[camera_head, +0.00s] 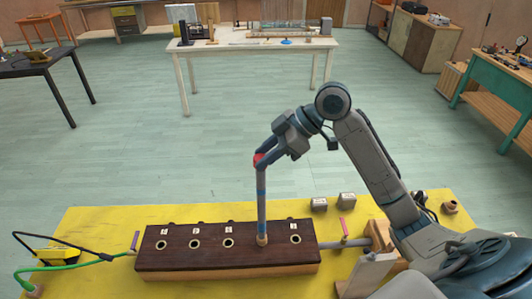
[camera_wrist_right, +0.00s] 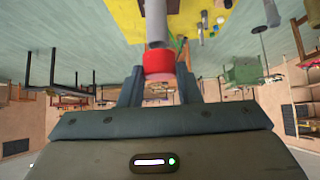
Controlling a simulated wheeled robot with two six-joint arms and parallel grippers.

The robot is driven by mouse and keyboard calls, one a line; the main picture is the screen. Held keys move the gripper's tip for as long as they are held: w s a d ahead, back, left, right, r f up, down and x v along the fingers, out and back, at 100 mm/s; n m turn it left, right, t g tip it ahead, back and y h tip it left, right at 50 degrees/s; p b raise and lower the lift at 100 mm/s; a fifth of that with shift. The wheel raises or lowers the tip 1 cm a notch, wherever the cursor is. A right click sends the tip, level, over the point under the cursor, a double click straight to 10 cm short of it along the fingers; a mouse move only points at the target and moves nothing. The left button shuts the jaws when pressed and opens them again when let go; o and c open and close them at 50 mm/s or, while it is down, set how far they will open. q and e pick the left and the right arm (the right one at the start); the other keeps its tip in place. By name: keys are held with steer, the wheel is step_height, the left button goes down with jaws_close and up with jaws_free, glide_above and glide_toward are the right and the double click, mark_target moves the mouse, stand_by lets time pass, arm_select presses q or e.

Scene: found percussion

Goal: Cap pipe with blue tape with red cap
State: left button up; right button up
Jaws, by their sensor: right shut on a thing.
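A grey pipe (camera_head: 261,212) stands upright in a hole of the dark wooden block (camera_head: 180,259). The red cap (camera_head: 258,158) is at the pipe's top end, between the fingers of my right gripper (camera_head: 262,159). In the right wrist view, the red cap (camera_wrist_right: 158,66) sits between the shut fingers, in line with the grey pipe (camera_wrist_right: 155,22). I cannot tell whether the cap is fully seated on the pipe. My left gripper is not in view.
The block lies on a yellow table (camera_head: 90,222), with several other open, labelled holes. Two small grey blocks (camera_head: 346,199) stand behind it. A green cable (camera_head: 75,264) runs at the left. A white table (camera_head: 255,47) stands farther back.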

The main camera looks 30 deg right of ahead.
steer(key=shift+p, duration=0.75)
stand_by(1.1)
steer(key=shift+f+b, duration=0.8)
steer(key=shift+f, duration=0.75)
steer(key=o, duration=1)
steer(key=shift+o, duration=0.2)
steer(key=b+v, duration=0.4)
steer(key=v, duration=0.7)
steer(key=shift+f, duration=0.1)
